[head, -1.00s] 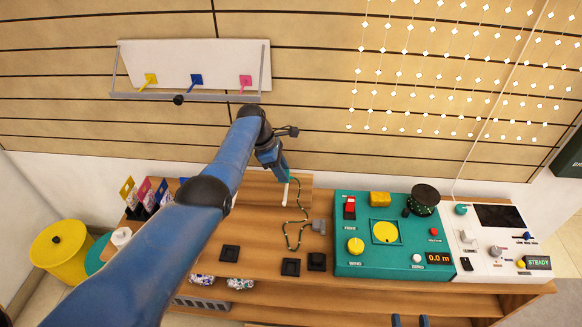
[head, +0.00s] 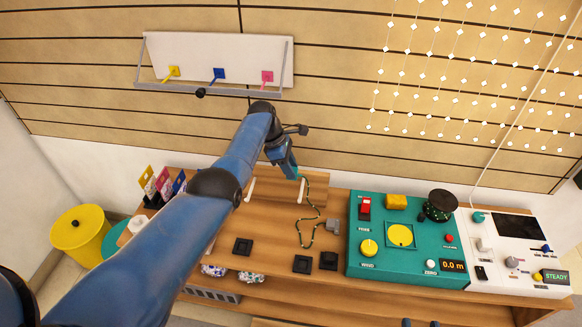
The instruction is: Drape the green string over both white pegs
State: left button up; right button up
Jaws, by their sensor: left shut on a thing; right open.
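My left gripper (head: 297,176) is shut on the green string (head: 314,205) near its upper end, above the wooden workbench. The string hangs down from the jaws and lies in a wavy line on the bench top. Two white pegs stand at the back of the bench: the left peg (head: 250,189) beside my forearm, and the right peg (head: 300,191) just below the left gripper's fingertips. The string passes close by the right peg; whether it touches it I cannot tell. Two blue fingertips of my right gripper (head: 420,323) show apart at the bottom edge, with nothing visible between them.
A teal control box (head: 376,257) and a white panel (head: 489,262) fill the bench's right side. Black square pads (head: 243,246) lie near the front. A wall rack (head: 217,62) hangs behind.

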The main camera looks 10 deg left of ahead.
pick_arm(q)
jog(key=a+f+b, duration=0.2)
jog(key=a+b, duration=0.1)
jog(key=a, duration=0.8)
jog(key=shift+b, duration=0.35)
jog(key=shift+f, duration=0.1)
jog(key=shift+a, duration=0.1)
jog(key=a+f+b, duration=0.1)
jog(key=a+b, duration=0.8)
jog(key=b, duration=0.1)
jog(key=shift+f+b, duration=0.3)
dwell(0.4)
jog(key=shift+a, duration=0.1)
